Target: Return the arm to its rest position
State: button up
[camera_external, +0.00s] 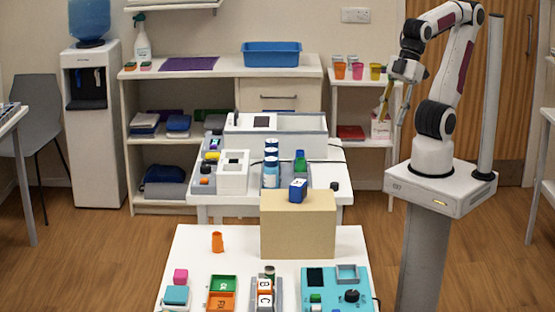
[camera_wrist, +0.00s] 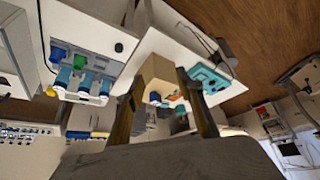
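My arm (camera_external: 455,70) stands on its white pedestal at the right in the external view, raised and bent over to the left. My gripper (camera_external: 392,118) hangs from the wrist with its fingers pointing down, beside the small shelf at the back right. In the wrist view, the two fingers of my gripper (camera_wrist: 160,90) are spread apart with nothing visible between them but the distant tables. The gripper is clear of the table tops. No marker for the rest position shows.
The front table (camera_external: 200,245) carries coloured trays and a teal device (camera_external: 335,285). The shelf (camera_external: 352,90) with coloured cups is close to my gripper. The floor left of my pedestal is clear.

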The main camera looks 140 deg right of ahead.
jog(key=shift+s+d+f, duration=0.1)
jog(key=shift+s+f, duration=0.4)
jog(key=shift+s, duration=0.4)
jog(key=shift+s+f, duration=0.5)
jog(key=shift+s, duration=0.4)
